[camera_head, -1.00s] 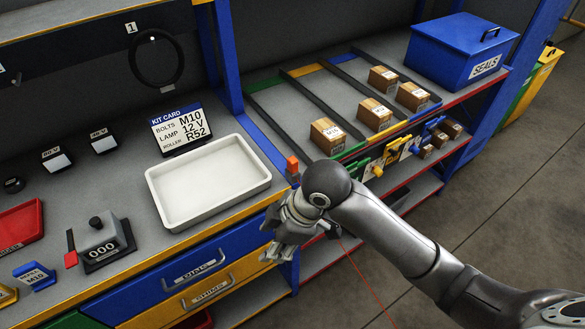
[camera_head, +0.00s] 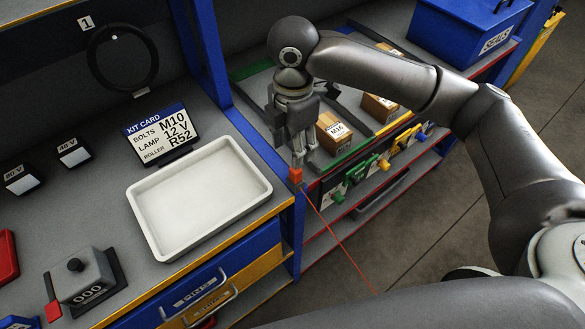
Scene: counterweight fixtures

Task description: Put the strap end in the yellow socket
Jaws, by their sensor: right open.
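A small orange-red block (camera_head: 295,176), perhaps the strap end, sits at the right corner of the workbench. A thin red line runs from near it down to the lower right. My right gripper (camera_head: 298,152) points down just above this block, with its fingers open; whether they touch it is unclear. A yellow fitting (camera_head: 401,142), perhaps the yellow socket, is on the front of the right-hand rack, between green fittings (camera_head: 358,173) and a blue one (camera_head: 427,130). Its opening cannot be made out. My left gripper is out of view.
A white tray (camera_head: 146,222) lies on the bench beside the blue post (camera_head: 205,75). A kit card (camera_head: 158,134) stands behind it. Cardboard boxes (camera_head: 333,136) stand on the rack, partly behind my right arm. The floor in front of the rack is clear.

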